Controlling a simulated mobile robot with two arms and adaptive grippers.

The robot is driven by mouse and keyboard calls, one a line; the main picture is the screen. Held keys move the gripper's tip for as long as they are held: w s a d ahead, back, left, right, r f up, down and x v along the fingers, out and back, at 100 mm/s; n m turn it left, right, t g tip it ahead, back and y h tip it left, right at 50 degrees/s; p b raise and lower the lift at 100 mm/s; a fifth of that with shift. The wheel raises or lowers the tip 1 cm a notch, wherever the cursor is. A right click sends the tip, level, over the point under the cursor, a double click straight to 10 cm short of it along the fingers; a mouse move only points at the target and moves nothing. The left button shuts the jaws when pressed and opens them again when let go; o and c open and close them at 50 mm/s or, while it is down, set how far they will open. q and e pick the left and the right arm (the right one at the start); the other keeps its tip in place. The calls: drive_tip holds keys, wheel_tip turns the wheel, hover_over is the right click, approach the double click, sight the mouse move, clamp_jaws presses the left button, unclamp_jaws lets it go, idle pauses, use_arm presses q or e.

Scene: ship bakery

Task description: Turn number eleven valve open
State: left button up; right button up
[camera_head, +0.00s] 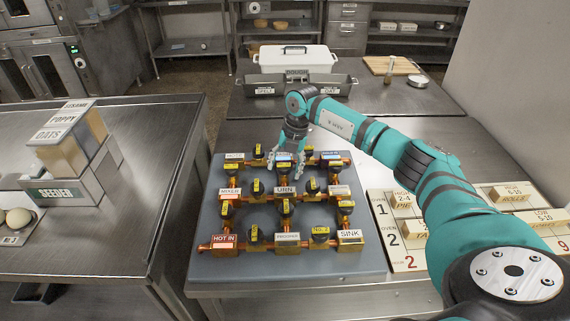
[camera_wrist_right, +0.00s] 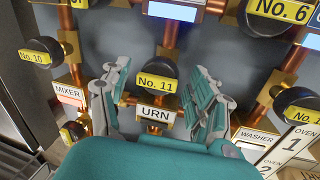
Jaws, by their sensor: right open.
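The number eleven valve is a round black knob with a yellow "No. 11" tag (camera_wrist_right: 158,81), in the middle of the right wrist view. It sits on copper pipe just above the "URN" plate (camera_wrist_right: 157,114). My right gripper (camera_wrist_right: 158,92) is open, one finger on each side of the knob. Whether either finger touches it I cannot tell. In the head view my right gripper (camera_head: 290,153) reaches down over the upper middle of the valve board (camera_head: 205,262), above the "URN" plate (camera_head: 284,190). My left gripper is not in view.
Other valves stand close around: "No. 10" (camera_wrist_right: 41,55) to the left and "No. 6" (camera_wrist_right: 281,10) at upper right. A oven-number board (camera_head: 405,262) with wooden blocks lies right of the valve board. A seeder box (camera_head: 62,192) stands on the left table.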

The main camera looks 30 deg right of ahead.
drive_tip(key=c, duration=1.1)
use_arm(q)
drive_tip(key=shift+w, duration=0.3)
